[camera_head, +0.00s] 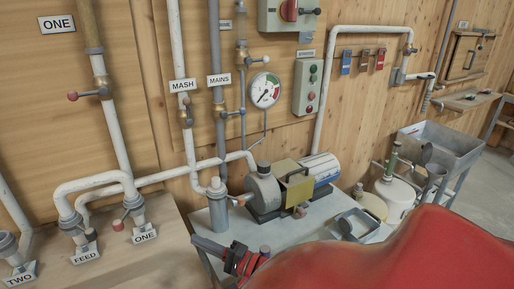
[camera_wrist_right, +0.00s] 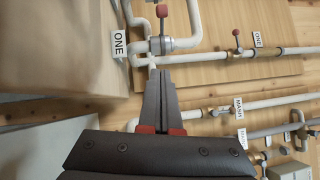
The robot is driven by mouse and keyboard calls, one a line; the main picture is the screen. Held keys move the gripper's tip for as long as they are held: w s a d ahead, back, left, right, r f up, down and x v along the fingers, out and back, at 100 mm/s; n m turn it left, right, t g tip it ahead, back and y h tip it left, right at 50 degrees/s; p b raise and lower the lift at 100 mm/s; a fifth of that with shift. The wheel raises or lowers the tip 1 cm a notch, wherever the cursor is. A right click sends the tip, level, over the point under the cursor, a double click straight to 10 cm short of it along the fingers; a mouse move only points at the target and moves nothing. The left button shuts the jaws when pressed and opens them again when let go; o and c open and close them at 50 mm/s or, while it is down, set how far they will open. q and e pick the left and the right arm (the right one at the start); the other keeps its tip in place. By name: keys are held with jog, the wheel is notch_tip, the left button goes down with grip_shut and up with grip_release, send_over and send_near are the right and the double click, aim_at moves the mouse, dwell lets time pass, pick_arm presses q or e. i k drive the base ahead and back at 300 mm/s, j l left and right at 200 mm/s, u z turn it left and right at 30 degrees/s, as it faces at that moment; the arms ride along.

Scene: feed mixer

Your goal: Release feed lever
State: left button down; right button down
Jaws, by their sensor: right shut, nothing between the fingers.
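The FEED sign (camera_head: 87,256) stands on the bench at the lower left, under a grey valve fitting (camera_head: 72,224); I cannot make out its lever clearly. To its right a red-knobbed lever (camera_head: 118,225) sits on the valve above the lower ONE sign (camera_head: 145,235). My right gripper (camera_head: 197,240) is right of these valves in the head view, shut and empty. In the right wrist view, my right gripper's fingers (camera_wrist_right: 160,75) are together, pointing at a valve with a red-knobbed lever (camera_wrist_right: 162,12) by a ONE sign (camera_wrist_right: 119,43). My left gripper is not visible.
MASH (camera_head: 182,85) and MAINS (camera_head: 219,80) pipes run down the wall behind my right gripper. A pump (camera_head: 265,190) and motor stand on the grey table (camera_head: 195,222) to the right. A TWO valve (camera_head: 8,243) is at the far left. The bench front is clear.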

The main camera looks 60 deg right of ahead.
aim_at(90, 233)
jog(key=k, duration=1)
